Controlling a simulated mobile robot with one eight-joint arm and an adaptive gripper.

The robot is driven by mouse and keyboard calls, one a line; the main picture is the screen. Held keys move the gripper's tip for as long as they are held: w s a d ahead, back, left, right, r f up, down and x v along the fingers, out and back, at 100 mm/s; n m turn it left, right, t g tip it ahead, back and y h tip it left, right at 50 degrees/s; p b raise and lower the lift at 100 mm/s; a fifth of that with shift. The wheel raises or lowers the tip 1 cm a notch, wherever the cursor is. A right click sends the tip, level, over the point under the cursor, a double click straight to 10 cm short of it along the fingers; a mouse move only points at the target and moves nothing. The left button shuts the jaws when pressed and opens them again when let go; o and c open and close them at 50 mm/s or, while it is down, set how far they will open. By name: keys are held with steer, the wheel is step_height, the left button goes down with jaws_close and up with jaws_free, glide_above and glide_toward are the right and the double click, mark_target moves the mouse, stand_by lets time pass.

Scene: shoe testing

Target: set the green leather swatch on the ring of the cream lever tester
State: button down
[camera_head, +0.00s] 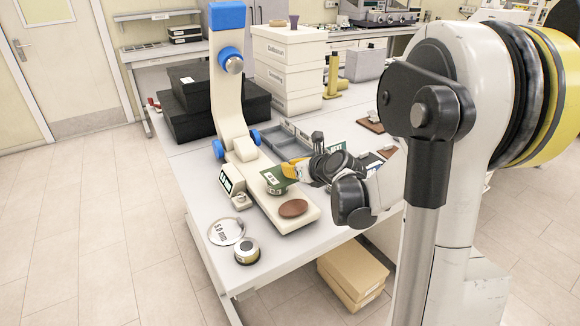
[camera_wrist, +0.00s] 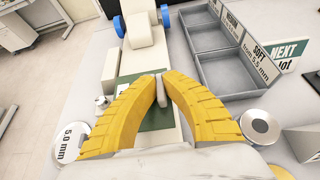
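The green leather swatch (camera_head: 273,179) is at the tips of my yellow-fingered gripper (camera_head: 290,168), over the base of the cream lever tester (camera_head: 233,105). In the wrist view the green swatch (camera_wrist: 157,120) lies below the fingers, and my gripper (camera_wrist: 161,82) is closed about a narrow grey piece at the swatch. A round metal part of the tester, likely the ring (camera_head: 279,190), shows just under the swatch in the head view. The swatch hides most of it, and I cannot tell whether they touch.
A brown disc (camera_head: 293,208) lies at the base's front end. A small display (camera_head: 231,180), a "5.0 mm" disc (camera_head: 226,232) and a metal puck (camera_head: 247,250) are nearby. A grey divided tray (camera_wrist: 207,62) lies right of the tester. Black boxes (camera_head: 188,118) stand behind.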

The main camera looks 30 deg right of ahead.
steer(key=shift+f+b, duration=0.45)
steer(key=shift+f, duration=0.1)
steer(key=c, duration=1.5)
jaws_free()
steer(key=v, duration=1.2)
